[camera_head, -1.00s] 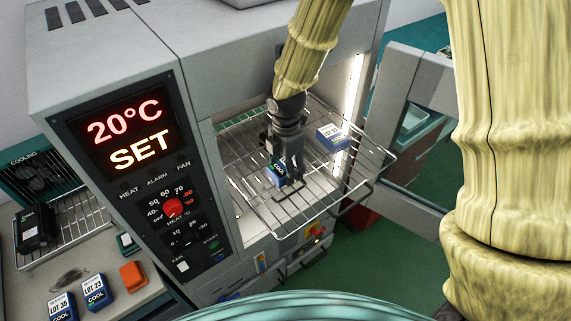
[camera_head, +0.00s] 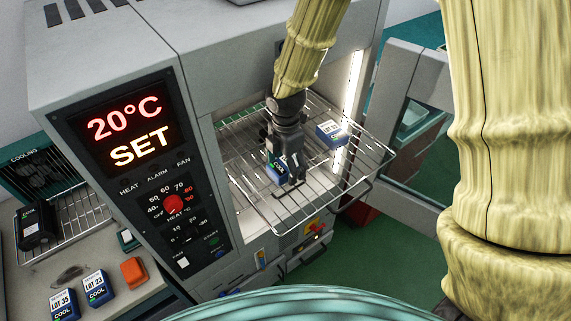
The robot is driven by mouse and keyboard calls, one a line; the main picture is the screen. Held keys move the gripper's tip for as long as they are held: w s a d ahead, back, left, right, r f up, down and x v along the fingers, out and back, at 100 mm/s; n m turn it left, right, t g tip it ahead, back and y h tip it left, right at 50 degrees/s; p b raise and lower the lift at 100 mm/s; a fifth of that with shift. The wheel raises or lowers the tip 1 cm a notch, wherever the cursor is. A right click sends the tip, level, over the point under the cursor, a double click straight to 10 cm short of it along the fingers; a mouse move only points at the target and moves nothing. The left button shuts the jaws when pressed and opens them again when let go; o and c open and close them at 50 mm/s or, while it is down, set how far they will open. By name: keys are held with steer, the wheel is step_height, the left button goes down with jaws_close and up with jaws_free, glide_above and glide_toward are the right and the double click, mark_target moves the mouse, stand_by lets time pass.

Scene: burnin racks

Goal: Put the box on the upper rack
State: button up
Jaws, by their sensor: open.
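The upper rack (camera_head: 268,215) is a wire shelf sticking out of the oven's lit opening. A small blue and white box (camera_head: 277,174) sits at the rack's middle, at my gripper's fingers, which partly hide it. My gripper (camera_head: 288,178) points down over the rack and is open around or beside this box; I cannot tell which. A second blue and white box (camera_head: 331,133), with a LOT label, rests on the rack further right and back.
The oven's control panel (camera_head: 150,185) reads 20°C SET. At the lower left, a counter holds boxes labelled LOT 35 (camera_head: 63,303) and LOT 23 (camera_head: 96,288), and an orange block (camera_head: 133,271). A black item (camera_head: 35,226) lies on the cooling rack (camera_head: 80,222).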

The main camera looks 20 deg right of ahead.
step_height(320, 180, up, 12)
steer(key=b, duration=0.2)
steer(key=shift+b, duration=0.35)
steer(key=shift+r, duration=0.1)
stand_by(1.0)
